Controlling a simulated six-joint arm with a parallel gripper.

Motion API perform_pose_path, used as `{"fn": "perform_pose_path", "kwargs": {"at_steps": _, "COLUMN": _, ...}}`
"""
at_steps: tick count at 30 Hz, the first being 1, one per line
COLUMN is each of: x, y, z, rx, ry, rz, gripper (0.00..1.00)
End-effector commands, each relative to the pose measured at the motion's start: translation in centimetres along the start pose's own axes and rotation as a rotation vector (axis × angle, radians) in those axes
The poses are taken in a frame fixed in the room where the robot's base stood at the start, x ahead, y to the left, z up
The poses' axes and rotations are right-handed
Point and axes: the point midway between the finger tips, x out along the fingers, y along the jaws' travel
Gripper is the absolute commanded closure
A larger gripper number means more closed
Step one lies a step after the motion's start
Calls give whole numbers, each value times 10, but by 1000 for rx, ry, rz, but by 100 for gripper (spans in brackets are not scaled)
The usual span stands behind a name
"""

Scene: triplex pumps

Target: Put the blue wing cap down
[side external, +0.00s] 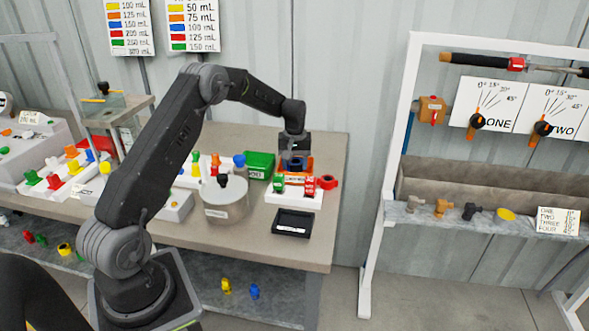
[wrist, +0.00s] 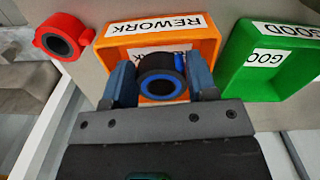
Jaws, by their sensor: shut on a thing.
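My gripper (wrist: 160,72) is shut on the blue wing cap (wrist: 163,98), a ring with a blue rim and a dark middle, in the wrist view. The cap sits between the two fingers, over the orange tray (wrist: 208,47) labelled REWORK. I cannot tell whether the cap touches the tray floor. A blue piece shows just behind the ring; I cannot tell whether it is the cap's wing. In the side view my gripper (side external: 293,158) points down at the orange tray, and the cap is hard to make out there.
A green tray (wrist: 245,75) labelled GOOD stands beside the orange one. A red ring-shaped cap (wrist: 65,37) lies on the other side. In the side view a black tray (side external: 293,223) and a round grey container (side external: 226,197) stand nearby. The table's right edge is close.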

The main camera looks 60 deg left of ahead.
Motion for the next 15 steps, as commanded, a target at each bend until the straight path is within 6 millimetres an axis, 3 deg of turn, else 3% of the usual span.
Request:
{"fn": "perform_pose_path", "kwargs": {"at_steps": 4, "x": 20, "y": 0, "z": 0, "rx": 0, "ry": -1, "rz": -1, "gripper": 71}}
{"fn": "perform_pose_path", "kwargs": {"at_steps": 15, "x": 24, "y": 0, "z": 0, "rx": 1, "ry": -1, "rz": 0, "gripper": 71}}
